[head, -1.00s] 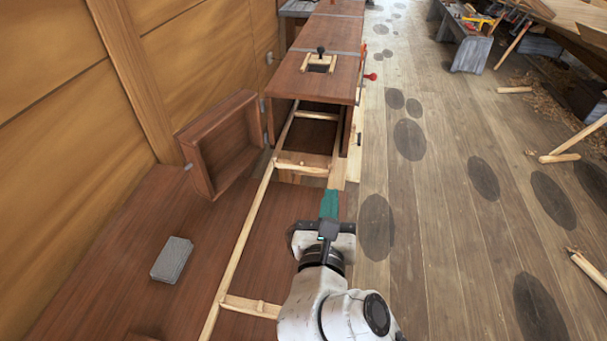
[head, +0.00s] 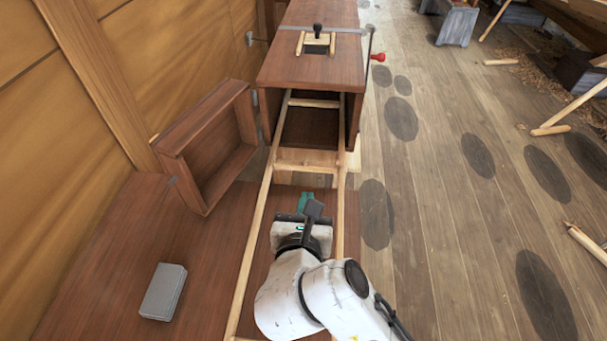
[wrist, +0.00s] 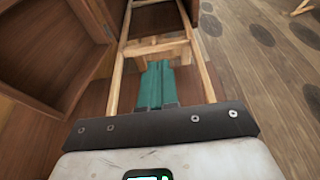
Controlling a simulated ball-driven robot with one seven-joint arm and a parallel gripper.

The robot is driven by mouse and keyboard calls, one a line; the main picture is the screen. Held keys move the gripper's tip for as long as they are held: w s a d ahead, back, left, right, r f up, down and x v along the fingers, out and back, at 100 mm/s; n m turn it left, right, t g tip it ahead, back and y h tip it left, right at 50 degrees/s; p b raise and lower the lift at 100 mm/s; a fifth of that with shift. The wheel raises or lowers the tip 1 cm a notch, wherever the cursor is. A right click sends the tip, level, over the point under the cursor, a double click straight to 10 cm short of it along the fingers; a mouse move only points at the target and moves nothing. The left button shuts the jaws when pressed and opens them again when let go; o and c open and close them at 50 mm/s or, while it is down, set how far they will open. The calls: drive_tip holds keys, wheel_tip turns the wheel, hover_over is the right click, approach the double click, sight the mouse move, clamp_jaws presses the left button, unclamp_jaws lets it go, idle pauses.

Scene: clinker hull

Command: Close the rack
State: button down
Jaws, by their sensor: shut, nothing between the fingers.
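The rack (head: 257,225) is a pale wooden frame like a ladder, with two long rails and crossbars. It sticks far out of the open end of a long reddish-brown wooden box (head: 310,72) toward me. My gripper (head: 306,200) has teal fingers, shut and empty, and sits between the two rails on the near side of a crossbar (head: 306,168). In the wrist view the fingertips (wrist: 158,66) point at that crossbar (wrist: 155,47); I cannot tell whether they touch it. My arm hides part of the right rail and the rack's near end.
The box's hinged door (head: 215,145) stands open at the left, near the wall. A grey block (head: 163,291) lies on the brown surface (head: 110,265) left of the rack. The plank floor at right is mostly clear.

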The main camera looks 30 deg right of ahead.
drive_tip(key=b, duration=0.5)
approach(310, 170)
drive_tip(key=p+x, duration=0.1)
drive_tip(key=x, duration=0.3)
drive_tip(key=shift+w+d+f, duration=0.15)
drive_tip(key=shift+d+f, duration=0.15)
drive_tip(key=shift+w+d, duration=0.5)
drive_tip(key=shift+w, duration=0.2)
drive_tip(key=shift+w, duration=0.1)
